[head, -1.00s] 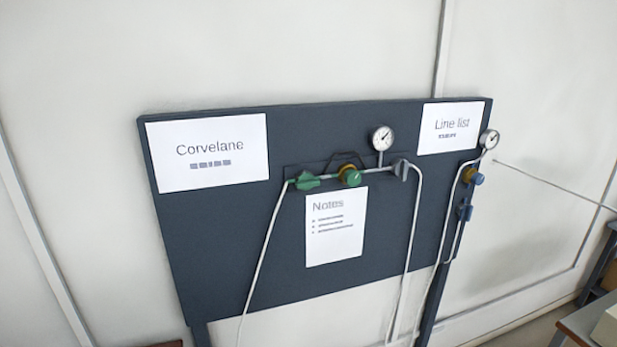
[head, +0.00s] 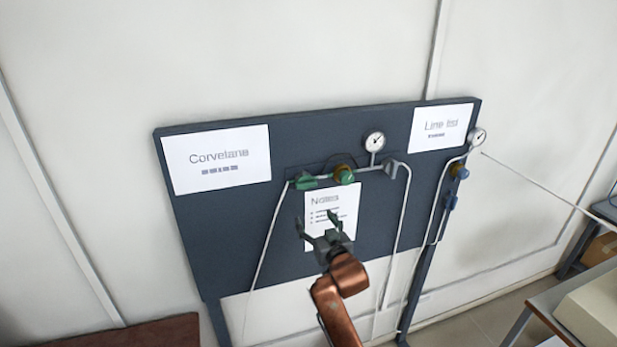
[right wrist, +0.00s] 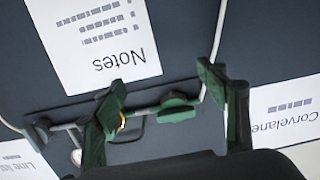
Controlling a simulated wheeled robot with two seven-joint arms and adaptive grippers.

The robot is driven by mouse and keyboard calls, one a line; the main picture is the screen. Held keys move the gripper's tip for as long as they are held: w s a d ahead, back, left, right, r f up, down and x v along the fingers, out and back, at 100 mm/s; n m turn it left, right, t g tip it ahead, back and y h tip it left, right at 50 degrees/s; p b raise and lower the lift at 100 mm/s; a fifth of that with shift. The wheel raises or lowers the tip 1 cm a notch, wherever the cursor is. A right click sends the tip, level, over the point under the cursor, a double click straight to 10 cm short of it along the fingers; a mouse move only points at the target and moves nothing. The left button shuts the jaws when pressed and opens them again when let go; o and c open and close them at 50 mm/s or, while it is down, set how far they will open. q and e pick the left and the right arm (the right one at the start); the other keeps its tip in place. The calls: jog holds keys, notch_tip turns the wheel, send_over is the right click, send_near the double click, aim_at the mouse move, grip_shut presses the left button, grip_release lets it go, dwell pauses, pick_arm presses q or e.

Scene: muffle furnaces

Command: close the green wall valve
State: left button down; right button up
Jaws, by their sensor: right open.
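The green wall valve (head: 306,182) has a green handle lying roughly level on the pipe at the upper middle of the dark board. My right gripper (head: 318,219) is open and empty, in front of the Notes sheet and below the valve in the head view. In the right wrist view, which is upside down, the green valve (right wrist: 178,109) shows between the two spread fingers of the gripper (right wrist: 160,100), apart from both. My left gripper is not in view.
Beside the valve is a brass fitting with a green knob (head: 345,175), partly hidden by a finger in the wrist view. A gauge (head: 374,142) stands above it. A blue valve (head: 459,171) is farther right. Thin pipes hang down. A bench (head: 545,308) stands at lower right.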

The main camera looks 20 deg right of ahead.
jog(key=t, duration=0.1)
send_near(307, 186)
jog(key=w, duration=0.2)
jog(key=w+p, duration=0.2)
jog(key=w, duration=0.5)
jog(key=shift+w+a+f, duration=0.1)
jog(key=shift+w+f, duration=0.05)
jog(key=shift+c, duration=0.2)
jog(key=c, duration=1.1)
